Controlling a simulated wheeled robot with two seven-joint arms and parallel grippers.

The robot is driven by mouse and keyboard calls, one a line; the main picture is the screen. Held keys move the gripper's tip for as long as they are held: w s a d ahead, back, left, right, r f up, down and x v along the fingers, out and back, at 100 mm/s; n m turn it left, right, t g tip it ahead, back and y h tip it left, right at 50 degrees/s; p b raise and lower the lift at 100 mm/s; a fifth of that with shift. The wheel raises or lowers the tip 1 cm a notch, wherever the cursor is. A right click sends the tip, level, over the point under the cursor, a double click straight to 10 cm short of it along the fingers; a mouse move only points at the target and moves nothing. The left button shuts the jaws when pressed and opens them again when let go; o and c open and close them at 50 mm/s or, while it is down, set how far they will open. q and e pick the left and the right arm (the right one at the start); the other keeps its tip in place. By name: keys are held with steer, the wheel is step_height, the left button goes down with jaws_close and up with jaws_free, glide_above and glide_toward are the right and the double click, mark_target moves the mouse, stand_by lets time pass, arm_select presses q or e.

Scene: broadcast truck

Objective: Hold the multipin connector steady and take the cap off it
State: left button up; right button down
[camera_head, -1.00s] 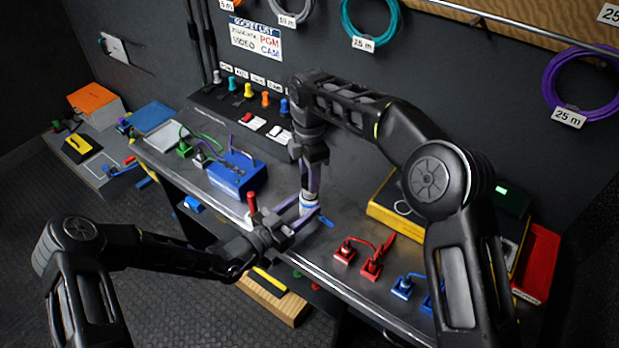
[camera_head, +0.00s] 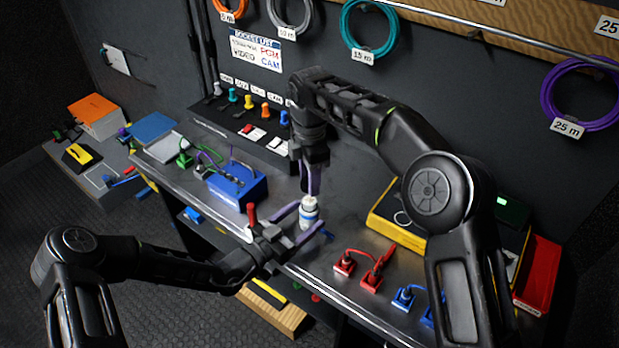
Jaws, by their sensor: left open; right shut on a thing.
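The multipin connector (camera_head: 309,213) is a small white cylinder with a blue band low on it. It stands about upright over the workbench. My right gripper (camera_head: 308,190) points straight down from above and is shut on its upper part. The cap cannot be told apart from the body at this size. My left gripper (camera_head: 309,219) comes in from the lower left, open, with one finger on each side of the connector's lower part. Whether its fingers touch the connector cannot be told. The connector's top is partly hidden by the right fingers.
A blue box (camera_head: 238,183) stands left on the workbench (camera_head: 325,265). Red plugs (camera_head: 371,280) and blue plugs (camera_head: 403,299) lie at the right front. A yellow case (camera_head: 396,225) and a red bin (camera_head: 540,275) are farther right. A row of coloured plugs lines the back panel.

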arm_select(q)
steer(key=shift+s+a, duration=0.4)
steer(key=shift+a, duration=0.05)
arm_select(e)
steer(key=shift+f, duration=0.15)
arm_select(q)
steer(key=b+v, duration=0.1)
steer(key=v, duration=1)
steer(key=shift+b, duration=0.35)
arm_select(e)
steer(key=shift+f, duration=0.75)
arm_select(q)
steer(key=shift+d, duration=0.15)
